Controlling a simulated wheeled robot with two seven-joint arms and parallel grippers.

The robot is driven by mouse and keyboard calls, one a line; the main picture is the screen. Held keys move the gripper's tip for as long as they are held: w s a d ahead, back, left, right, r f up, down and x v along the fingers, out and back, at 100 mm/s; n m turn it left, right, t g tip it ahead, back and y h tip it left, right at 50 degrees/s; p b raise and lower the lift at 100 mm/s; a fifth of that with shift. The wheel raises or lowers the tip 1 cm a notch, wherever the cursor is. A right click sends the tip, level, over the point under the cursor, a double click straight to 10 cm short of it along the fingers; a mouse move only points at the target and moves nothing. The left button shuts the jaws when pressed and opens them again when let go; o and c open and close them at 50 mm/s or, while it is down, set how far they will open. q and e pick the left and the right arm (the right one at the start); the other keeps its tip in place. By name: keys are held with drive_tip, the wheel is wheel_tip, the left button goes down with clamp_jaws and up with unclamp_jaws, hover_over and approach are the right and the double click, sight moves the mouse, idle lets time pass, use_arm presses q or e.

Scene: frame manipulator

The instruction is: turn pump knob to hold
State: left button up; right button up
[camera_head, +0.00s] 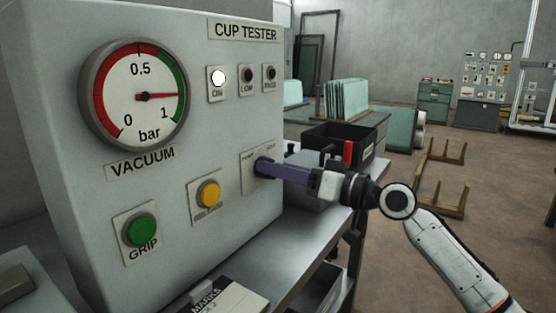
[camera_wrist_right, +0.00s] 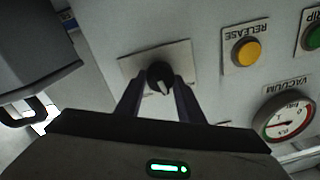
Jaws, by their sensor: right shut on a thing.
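The black pump knob (camera_wrist_right: 159,75) sits on a pale plate on the cup tester's front. In the wrist view the fingers of my right gripper (camera_wrist_right: 158,88) lie on both sides of the knob and are shut on it. The knob's white pointer mark shows between the fingers. In the head view my right gripper (camera_head: 268,168) reaches the knob plate (camera_head: 248,159) from the right and hides most of the knob; the plate's lettering is too small to read fully. My left gripper is in neither view.
The cup tester (camera_head: 60,200) carries a vacuum gauge (camera_head: 135,110) with its needle in the green, a lit white ON lamp (camera_head: 218,78), a yellow release button (camera_head: 208,194) and a green grip button (camera_head: 140,231). A black bin (camera_head: 372,138) stands behind my right arm.

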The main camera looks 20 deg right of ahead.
use_arm(q)
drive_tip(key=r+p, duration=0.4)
drive_tip(key=p, duration=0.1)
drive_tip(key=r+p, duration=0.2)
drive_tip(key=p, duration=0.1)
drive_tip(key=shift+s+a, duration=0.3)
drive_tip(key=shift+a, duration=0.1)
use_arm(e)
drive_tip(key=m, duration=1.1)
drive_tip(key=shift+t, duration=0.3)
drive_tip(key=o, duration=1.1)
drive_tip(key=shift+f, duration=0.1)
drive_tip(key=shift+c, duration=0.2)
